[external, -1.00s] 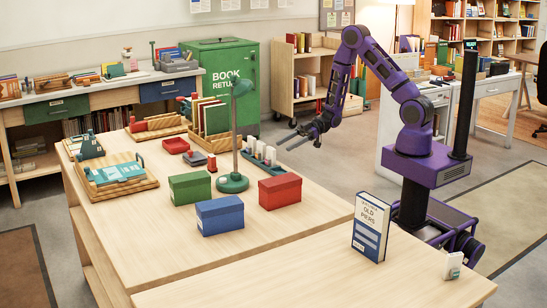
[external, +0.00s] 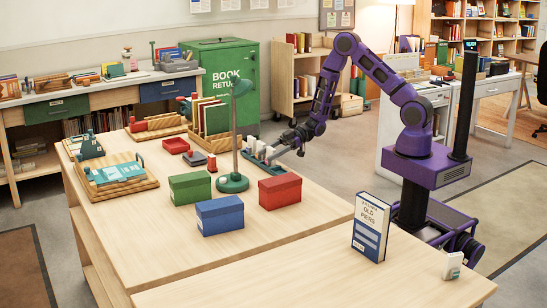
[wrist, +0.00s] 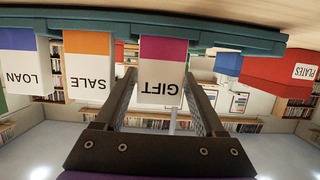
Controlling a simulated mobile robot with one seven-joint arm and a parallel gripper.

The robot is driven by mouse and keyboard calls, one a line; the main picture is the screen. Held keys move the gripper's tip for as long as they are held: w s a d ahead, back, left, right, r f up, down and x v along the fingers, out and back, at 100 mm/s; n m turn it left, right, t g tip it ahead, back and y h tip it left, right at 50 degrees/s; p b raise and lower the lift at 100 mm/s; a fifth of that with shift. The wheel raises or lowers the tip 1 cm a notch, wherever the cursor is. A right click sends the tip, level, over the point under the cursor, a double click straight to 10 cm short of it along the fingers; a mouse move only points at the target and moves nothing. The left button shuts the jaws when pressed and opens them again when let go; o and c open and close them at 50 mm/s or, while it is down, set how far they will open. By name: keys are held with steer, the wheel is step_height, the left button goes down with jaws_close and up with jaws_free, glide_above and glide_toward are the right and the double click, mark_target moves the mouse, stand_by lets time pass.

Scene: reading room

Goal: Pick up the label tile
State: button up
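In the wrist view, which is upside down, several white label tiles with coloured bands stand in a teal rack (wrist: 240,40). The GIFT tile (wrist: 162,82) has a magenta band, the SALE tile (wrist: 88,85) an orange one and the LOAN tile (wrist: 25,75) a blue one. My gripper (wrist: 161,76) is open, with one finger on each side of the GIFT tile and small gaps showing. In the external view, my gripper (external: 274,151) is low at the right end of the rack on the table, partly covering it.
A green lamp (external: 233,182) stands just left of the rack. A red box (external: 280,192), a blue box (external: 220,216) and a green box (external: 190,188) sit in front. Upright folders (external: 213,118) stand behind. The table's front area (external: 150,245) is clear.

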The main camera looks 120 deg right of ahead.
steer(key=c, duration=1.1)
